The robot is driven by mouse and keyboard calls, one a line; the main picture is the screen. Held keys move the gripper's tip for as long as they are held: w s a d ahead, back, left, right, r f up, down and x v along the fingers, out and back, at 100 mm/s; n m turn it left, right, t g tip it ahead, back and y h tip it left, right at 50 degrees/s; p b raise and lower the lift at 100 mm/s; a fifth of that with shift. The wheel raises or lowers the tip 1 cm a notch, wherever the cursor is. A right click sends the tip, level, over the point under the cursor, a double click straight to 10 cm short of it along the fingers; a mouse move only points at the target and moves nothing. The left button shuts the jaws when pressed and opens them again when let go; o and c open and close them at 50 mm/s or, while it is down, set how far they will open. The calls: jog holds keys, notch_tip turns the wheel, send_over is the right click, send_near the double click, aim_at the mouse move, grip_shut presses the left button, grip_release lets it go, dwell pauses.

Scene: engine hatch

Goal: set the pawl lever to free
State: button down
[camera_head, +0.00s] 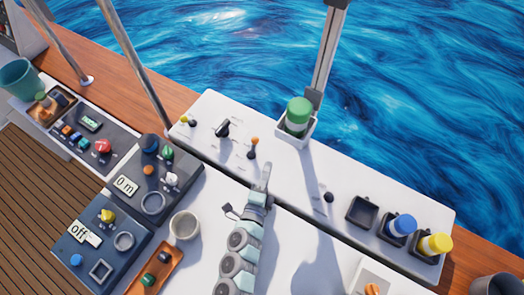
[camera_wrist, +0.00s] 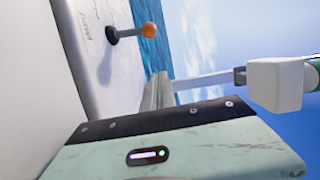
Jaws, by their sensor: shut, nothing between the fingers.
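Several small levers stand on the white panel (camera_head: 225,155); their labels are too small to read, so I cannot tell which is the pawl lever. One has an orange knob (camera_head: 254,140) on a thin stem over a dark base. This orange-knobbed lever also shows in the wrist view (camera_wrist: 148,30), its stem lying sideways in the picture. A black lever (camera_head: 222,128) is to its left, and a yellow-tipped one (camera_head: 184,119) is at the far left. My gripper (camera_head: 266,168) is shut and empty, just below and right of the orange-knobbed lever, apart from it. Its fingers show in the wrist view (camera_wrist: 160,88).
A green-capped jar (camera_head: 298,116) stands in a white holder by a grey post, right of my gripper. A black knob (camera_head: 328,197), blue-capped (camera_head: 404,224) and yellow-capped (camera_head: 436,243) jars are farther right. Dark control boxes (camera_head: 160,185) and a white cup (camera_head: 185,226) are left.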

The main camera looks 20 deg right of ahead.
aim_at(254, 145)
jog(key=shift+w+a+f, duration=0.1)
jog(key=shift+f, duration=0.2)
jog(key=p+x, duration=0.1)
jog(key=x, duration=0.9)
jog(key=shift+r, duration=0.15)
jog(key=a, duration=0.1)
jog(key=w+a+p, duration=0.1)
jog(key=a, duration=0.1)
jog(key=shift+w+a, duration=0.15)
jog(key=shift+a, duration=0.2)
